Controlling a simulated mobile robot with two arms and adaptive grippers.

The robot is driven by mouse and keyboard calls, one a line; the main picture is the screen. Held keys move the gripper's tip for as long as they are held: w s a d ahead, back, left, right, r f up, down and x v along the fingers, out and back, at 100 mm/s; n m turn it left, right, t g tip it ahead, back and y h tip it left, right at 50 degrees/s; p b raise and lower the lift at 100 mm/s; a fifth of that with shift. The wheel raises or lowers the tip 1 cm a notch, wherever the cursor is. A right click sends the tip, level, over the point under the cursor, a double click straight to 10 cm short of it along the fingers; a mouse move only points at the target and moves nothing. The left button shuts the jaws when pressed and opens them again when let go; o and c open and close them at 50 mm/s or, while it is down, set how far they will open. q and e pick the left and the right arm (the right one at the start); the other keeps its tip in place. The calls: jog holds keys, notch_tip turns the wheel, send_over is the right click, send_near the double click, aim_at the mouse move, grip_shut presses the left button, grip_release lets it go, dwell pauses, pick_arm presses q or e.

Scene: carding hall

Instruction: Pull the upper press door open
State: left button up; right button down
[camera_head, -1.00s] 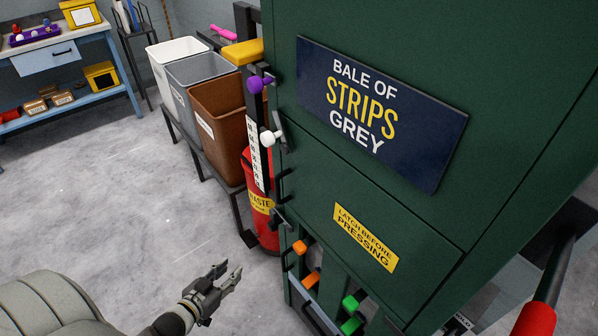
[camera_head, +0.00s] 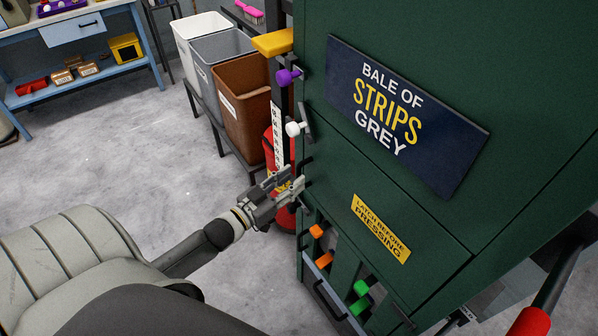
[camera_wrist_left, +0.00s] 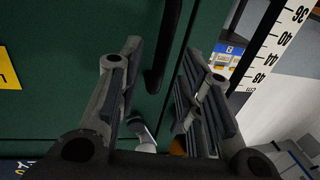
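The green press (camera_head: 330,190) fills the right of the head view. A navy sign reading "BALE OF STRIPS GREY" (camera_head: 405,115) is on its upper front, with a yellow "LATCH BEFORE PRESSING" label (camera_head: 380,228) on the panel below. A white-knobbed latch (camera_head: 294,128) sits at the left edge. My left gripper (camera_head: 288,184) is at that edge, below the latch. In the left wrist view its fingers (camera_wrist_left: 160,55) are open, with a dark bar handle (camera_wrist_left: 163,50) on the green door between them. Contact cannot be told. My right gripper is out of view.
A blue workbench (camera_head: 90,90) is at the back left. Floor between is clear. A red-gripped bar (camera_head: 530,322) is at lower right.

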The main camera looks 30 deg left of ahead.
aim_at(299, 175)
pick_arm(q)
jog(key=shift+w+d, duration=0.2)
jog(key=shift+w, duration=0.65)
jog(key=shift+w+d, duration=0.15)
jog(key=shift+w, duration=0.65)
grip_shut()
